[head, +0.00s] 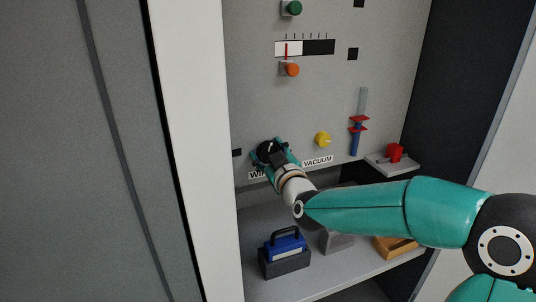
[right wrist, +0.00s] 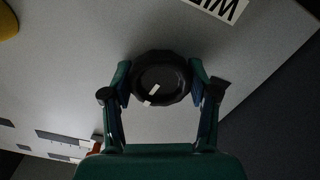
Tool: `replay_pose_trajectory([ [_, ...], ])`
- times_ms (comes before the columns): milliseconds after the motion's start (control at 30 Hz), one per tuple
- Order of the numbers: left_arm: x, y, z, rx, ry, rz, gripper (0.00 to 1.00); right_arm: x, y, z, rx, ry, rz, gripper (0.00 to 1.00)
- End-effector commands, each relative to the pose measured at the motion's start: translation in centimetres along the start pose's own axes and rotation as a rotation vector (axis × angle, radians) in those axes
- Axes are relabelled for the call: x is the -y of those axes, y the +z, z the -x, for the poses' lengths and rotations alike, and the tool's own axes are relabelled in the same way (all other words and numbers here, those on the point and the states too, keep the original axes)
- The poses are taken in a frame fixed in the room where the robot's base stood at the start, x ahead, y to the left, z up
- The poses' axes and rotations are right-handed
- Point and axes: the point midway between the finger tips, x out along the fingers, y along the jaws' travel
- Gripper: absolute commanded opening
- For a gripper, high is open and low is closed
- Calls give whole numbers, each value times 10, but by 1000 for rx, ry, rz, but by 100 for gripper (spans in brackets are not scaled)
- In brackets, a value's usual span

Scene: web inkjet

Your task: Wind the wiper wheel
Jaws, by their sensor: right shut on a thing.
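The wiper wheel is a black round knob with white marks on the grey panel, above a label that starts with "WI". In the right wrist view the wheel (right wrist: 160,82) sits between the two fingers of my right gripper (right wrist: 162,88), which press on its sides. In the head view my right gripper (head: 270,155) is at the wheel, which it partly covers. The gripper is shut on the wheel. My left gripper is in neither view.
A yellow knob (head: 322,139), an orange knob (head: 292,69) and a green knob (head: 294,8) sit on the panel. A gauge (head: 318,47) has a red pointer. A white post (head: 185,120) stands left.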

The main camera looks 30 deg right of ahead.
Motion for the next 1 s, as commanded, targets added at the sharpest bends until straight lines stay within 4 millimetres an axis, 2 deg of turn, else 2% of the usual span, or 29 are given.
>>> replay_pose_trajectory([
  [500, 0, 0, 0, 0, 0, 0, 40, 1, 0, 0, 0, -3, 33, 24],
  [533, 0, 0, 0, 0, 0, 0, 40, 1, 0, 0, 0, -3, 33, 62],
  [667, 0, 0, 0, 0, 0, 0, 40, 1, 0, 0, 0, -3, 32, 84],
  [1000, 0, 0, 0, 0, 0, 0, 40, 1, 0, 0, 0, -2, 32, 85],
])
